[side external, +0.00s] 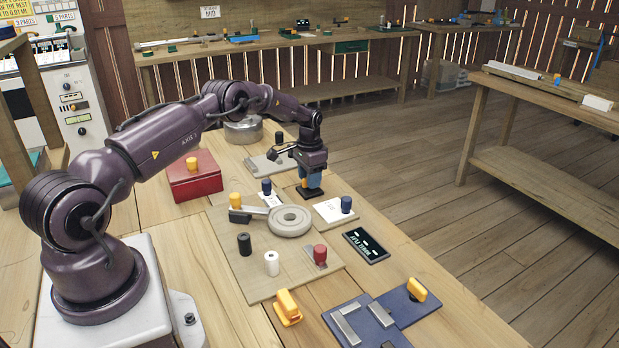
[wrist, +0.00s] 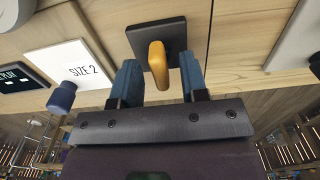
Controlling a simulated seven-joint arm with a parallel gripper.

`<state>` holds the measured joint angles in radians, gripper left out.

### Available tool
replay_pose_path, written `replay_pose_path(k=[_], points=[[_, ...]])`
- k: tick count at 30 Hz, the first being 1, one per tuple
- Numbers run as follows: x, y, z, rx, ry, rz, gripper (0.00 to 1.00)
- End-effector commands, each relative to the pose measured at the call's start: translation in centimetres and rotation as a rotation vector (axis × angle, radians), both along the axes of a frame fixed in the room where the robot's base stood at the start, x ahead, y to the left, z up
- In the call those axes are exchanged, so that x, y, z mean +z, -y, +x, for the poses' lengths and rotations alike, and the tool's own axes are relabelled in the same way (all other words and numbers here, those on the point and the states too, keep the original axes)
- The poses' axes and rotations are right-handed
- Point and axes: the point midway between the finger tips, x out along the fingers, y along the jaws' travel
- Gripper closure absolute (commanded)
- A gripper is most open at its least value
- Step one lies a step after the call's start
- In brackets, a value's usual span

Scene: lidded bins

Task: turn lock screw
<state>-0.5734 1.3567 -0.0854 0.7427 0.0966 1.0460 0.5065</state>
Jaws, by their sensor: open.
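A yellow handle (wrist: 157,66) stands on a black square plate (wrist: 172,34); it looks like the lock screw, but no label confirms this. In the side view the black plate (side external: 316,195) lies near the far edge of the bench, and only a little yellow (side external: 304,183) shows beside the fingers. My gripper (side external: 310,180) is above the plate, pointing down. In the wrist view its blue fingers (wrist: 160,60) are apart, one on each side of the handle, with a gap on both sides. Nothing is held.
A "SIZE 2" card (wrist: 98,58) and a blue-knobbed peg (wrist: 62,96) are close by. A board (side external: 262,290) with a round grey part (side external: 290,222) and several pegs, a red box (side external: 195,182), a yellow clip (side external: 287,306) and a blue fixture (side external: 400,320) share the bench.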

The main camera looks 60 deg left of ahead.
Motion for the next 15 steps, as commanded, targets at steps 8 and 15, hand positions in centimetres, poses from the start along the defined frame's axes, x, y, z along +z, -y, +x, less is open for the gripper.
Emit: replay_pose_path(k=[8, 15], points=[[5.0, -0.1, 0.1, 0.0, 0.005, 0.003, 0.6], [10.0, -0.1, 0.0, 0.0, 0.003, 0.003, 0.6]])
